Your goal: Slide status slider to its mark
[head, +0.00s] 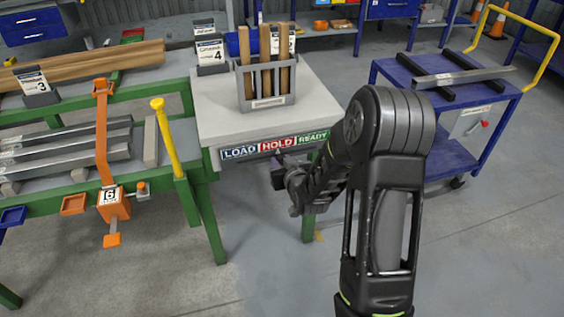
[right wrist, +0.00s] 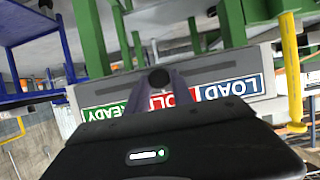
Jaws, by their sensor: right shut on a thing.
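The status strip (head: 272,146) on the front edge of the grey-topped table has a blue LOAD, a red HOLD and a green READY field. A small pale pointer (head: 278,152) shows under HOLD. My right gripper (head: 280,172) is just in front of and below the strip, largely hidden by my arm. In the right wrist view the strip (right wrist: 235,88) appears upside down. There the dark round slider knob (right wrist: 160,78) sits between the fingers of my right gripper (right wrist: 163,88), which is shut on it, near HOLD. The fingers partly cover HOLD and READY. My left gripper is not in view.
A rack (head: 266,85) with wooden pieces stands on the table. A yellow post (head: 167,135) and a green bench with metal bars (head: 70,150) lie left. A blue cart (head: 455,125) stands right. Open floor (head: 490,240) lies in front.

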